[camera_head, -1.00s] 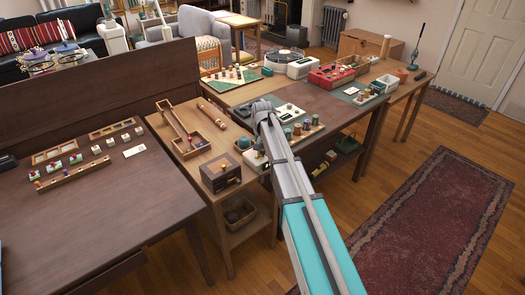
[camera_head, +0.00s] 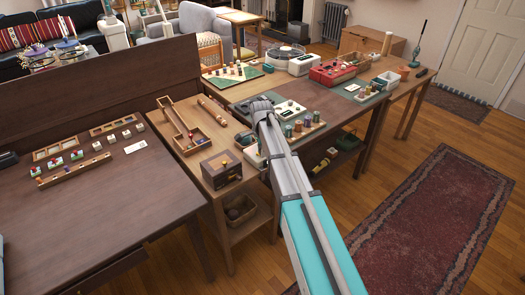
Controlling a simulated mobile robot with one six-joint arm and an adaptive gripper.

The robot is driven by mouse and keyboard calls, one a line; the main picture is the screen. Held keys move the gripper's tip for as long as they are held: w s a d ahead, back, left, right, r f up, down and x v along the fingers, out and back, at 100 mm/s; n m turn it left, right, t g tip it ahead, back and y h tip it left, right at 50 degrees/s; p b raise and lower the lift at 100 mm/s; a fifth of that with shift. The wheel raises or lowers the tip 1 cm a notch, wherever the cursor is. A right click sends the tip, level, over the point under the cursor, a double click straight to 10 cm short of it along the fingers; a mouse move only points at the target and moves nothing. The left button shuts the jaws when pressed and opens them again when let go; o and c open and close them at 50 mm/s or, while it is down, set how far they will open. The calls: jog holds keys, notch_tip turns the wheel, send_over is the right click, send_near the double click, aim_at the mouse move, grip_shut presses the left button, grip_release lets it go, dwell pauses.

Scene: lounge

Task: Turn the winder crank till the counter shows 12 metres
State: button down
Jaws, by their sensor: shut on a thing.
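My arm reaches from the lower right to the middle workbench (camera_head: 228,195), and its grey upper joint stands over the bench's right part. The arm hides what lies behind and below that joint, and my gripper does not show. A pale device with a teal round part (camera_head: 243,138) is partly visible just left of the arm. It may be the winder, but I cannot make out a crank, and no counter reading is legible.
A dark wooden box (camera_head: 221,170) stands at the bench's front left. A long wooden tray (camera_head: 186,130) lies behind it. Several spools stand on a board (camera_head: 318,128) right of the arm. The red rug (camera_head: 430,220) and nearby floor are clear.

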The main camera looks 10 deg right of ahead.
jog(key=shift+s+a+m, duration=0.1)
jog(key=shift+a+m, duration=0.1)
jog(key=shift+m, duration=0.8)
jog(key=shift+s+a+m, duration=0.1)
jog(key=shift+a+m, duration=0.1)
jog(key=shift+m, duration=0.8)
jog(key=c, duration=0.5)
grip_release()
jog(key=shift+c, duration=0.2)
jog(key=shift+w, duration=0.1)
